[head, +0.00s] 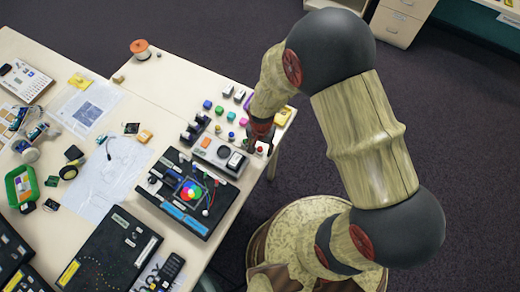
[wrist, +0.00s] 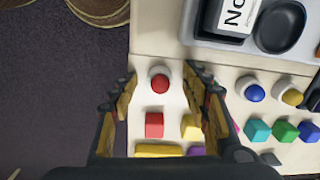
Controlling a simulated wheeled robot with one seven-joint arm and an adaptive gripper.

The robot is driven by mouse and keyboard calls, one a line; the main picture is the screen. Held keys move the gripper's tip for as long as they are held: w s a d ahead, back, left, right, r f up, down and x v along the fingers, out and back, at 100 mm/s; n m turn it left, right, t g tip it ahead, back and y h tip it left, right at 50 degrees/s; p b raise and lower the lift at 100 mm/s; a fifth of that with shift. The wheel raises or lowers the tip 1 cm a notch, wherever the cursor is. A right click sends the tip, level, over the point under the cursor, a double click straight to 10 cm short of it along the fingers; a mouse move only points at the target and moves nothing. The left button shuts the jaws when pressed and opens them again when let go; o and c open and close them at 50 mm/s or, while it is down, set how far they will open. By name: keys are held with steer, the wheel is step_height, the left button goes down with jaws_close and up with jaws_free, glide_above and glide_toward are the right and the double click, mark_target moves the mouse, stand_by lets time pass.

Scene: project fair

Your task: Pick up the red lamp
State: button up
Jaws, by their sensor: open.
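The red lamp (wrist: 159,80), a small red dome on a pale round base, stands upright on the table near its edge. In the wrist view it lies between the two fingertips of my gripper (wrist: 159,75), which is open with a gap on either side of the lamp. In the head view my gripper (head: 259,143) points down at the table's right edge and hides part of this area. I cannot tell how far above the lamp the fingertips are.
A red cube (wrist: 153,125), a yellow cube (wrist: 191,127) and a yellow bar (wrist: 158,151) lie near the lamp. A blue lamp (wrist: 254,92) and a yellow lamp (wrist: 290,94) stand to the right. A grey tray (wrist: 228,53) is close by. Open floor (wrist: 60,90) lies left.

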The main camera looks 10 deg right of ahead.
steer(key=shift+c, duration=0.8)
steer(key=c, duration=0.9)
steer(key=shift+r, duration=0.2)
